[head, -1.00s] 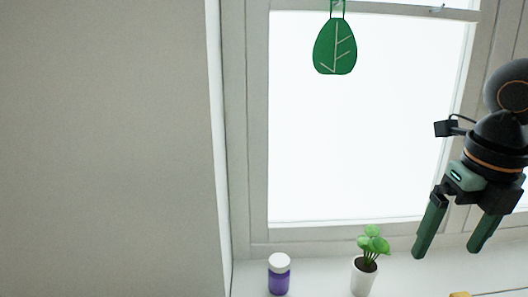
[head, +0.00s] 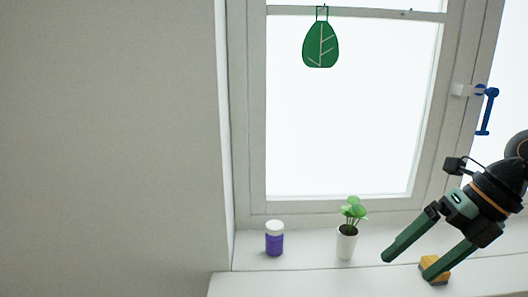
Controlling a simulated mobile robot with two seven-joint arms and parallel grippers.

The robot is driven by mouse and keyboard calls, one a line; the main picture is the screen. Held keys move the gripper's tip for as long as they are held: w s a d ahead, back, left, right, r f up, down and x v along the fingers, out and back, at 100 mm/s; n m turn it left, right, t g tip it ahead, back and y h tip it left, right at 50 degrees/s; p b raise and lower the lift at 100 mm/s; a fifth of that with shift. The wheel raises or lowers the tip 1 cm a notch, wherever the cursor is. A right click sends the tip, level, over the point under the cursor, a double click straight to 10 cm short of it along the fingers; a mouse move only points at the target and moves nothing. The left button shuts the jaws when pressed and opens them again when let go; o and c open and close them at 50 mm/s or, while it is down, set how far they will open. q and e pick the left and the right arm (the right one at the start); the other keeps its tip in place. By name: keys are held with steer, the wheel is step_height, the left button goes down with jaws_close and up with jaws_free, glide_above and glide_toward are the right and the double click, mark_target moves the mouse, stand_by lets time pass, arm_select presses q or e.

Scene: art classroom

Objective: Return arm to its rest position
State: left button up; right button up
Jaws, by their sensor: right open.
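My right gripper (head: 407,265) is at the lower right of the head view, with its two green fingers spread apart and pointing down and left. Nothing shows between the fingers. The lower finger overlaps a yellow and grey block (head: 434,266) on the windowsill in the picture; I cannot tell whether they touch. The right arm comes in from the right edge, and most of it is out of view. My left gripper is not in view.
A purple jar with a white lid (head: 274,240) and a small potted plant (head: 347,240) stand on the windowsill (head: 310,245). A green leaf ornament (head: 320,44) hangs in front of the window. A blue handle (head: 487,108) is on the window frame. A bare wall (head: 110,140) fills the left.

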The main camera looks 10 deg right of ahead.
steer(key=w+d+f+m+t+y+b, duration=0.1)
steer(key=w+f+m+t, duration=0.1)
steer(key=f+m+t, duration=0.7)
steer(key=w+f+m+t, duration=0.2)
steer(key=f+m+t, duration=0.1)
steer(key=f+m, duration=1.05)
steer(key=s+a+f+m+g+h, duration=0.2)
steer(key=s+a+f+m, duration=0.2)
steer(key=f, duration=0.7)
steer(key=s+a+f+m+g+h, duration=0.2)
steer(key=s+a+f+m, duration=0.3)
steer(key=s+a+f, duration=0.3)
step_height(320, 180, down, 4)
steer(key=shift+s+r+g, duration=0.1)
steer(key=shift+s+g, duration=0.3)
steer(key=shift+s, duration=0.8)
